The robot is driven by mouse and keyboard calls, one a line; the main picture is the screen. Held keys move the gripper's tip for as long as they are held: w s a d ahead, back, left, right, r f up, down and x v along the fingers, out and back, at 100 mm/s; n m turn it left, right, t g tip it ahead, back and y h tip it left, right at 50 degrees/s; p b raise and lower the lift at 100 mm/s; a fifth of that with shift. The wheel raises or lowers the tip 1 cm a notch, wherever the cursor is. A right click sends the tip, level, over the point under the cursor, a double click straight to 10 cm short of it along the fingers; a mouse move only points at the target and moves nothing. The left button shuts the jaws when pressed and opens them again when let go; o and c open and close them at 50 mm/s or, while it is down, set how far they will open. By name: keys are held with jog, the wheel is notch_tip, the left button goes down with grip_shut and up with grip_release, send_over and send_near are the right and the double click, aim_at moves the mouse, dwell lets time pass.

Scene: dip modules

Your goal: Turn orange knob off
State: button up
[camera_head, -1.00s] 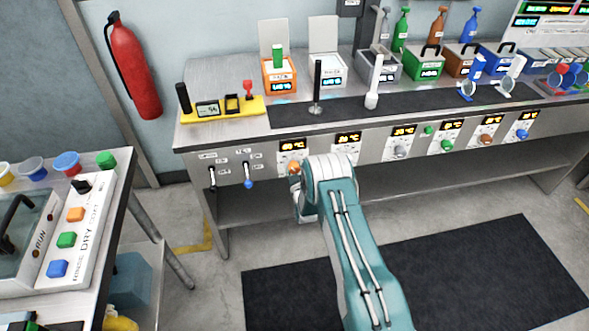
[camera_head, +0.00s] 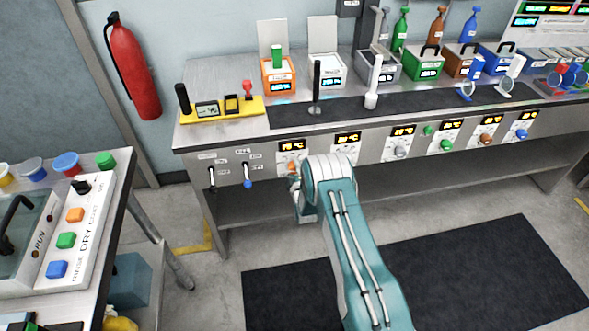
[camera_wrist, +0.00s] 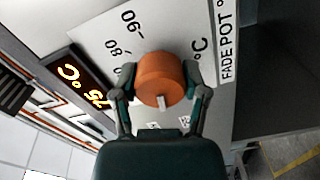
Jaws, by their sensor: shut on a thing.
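The orange knob (camera_wrist: 160,80) sits on a white dial plate (camera_wrist: 100,45) with printed temperature marks. A pale pointer mark shows on its lower edge in the wrist view. My gripper (camera_wrist: 160,92) is shut on the knob, with one finger on each side of it. A display (camera_wrist: 80,88) beside the dial is lit in orange and seems to read 75 °C. In the head view the knob (camera_head: 293,167) shows at the left of the bench front, partly hidden by my gripper (camera_head: 297,185).
Other knobs, grey (camera_head: 400,151), green (camera_head: 446,145), brown (camera_head: 486,138) and blue (camera_head: 521,133), line the bench front to the right. Two levers, one with a blue tip (camera_head: 247,183), hang at the left. A second table with buttons (camera_head: 75,215) stands at lower left.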

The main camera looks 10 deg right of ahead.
jog(key=shift+a+f+n, duration=0.15)
jog(key=shift+a+n, duration=0.1)
jog(key=shift+n, duration=0.15)
jog(key=o, duration=1.1)
jog(key=shift+f, duration=0.1)
jog(key=shift+o, duration=0.2)
jog(key=shift+a, duration=0.1)
jog(key=shift+s+d, duration=0.2)
jog(key=shift+s, duration=0.05)
jog(key=s, duration=1.1)
jog(key=shift+s+a, duration=0.15)
jog(key=shift+s, duration=0.05)
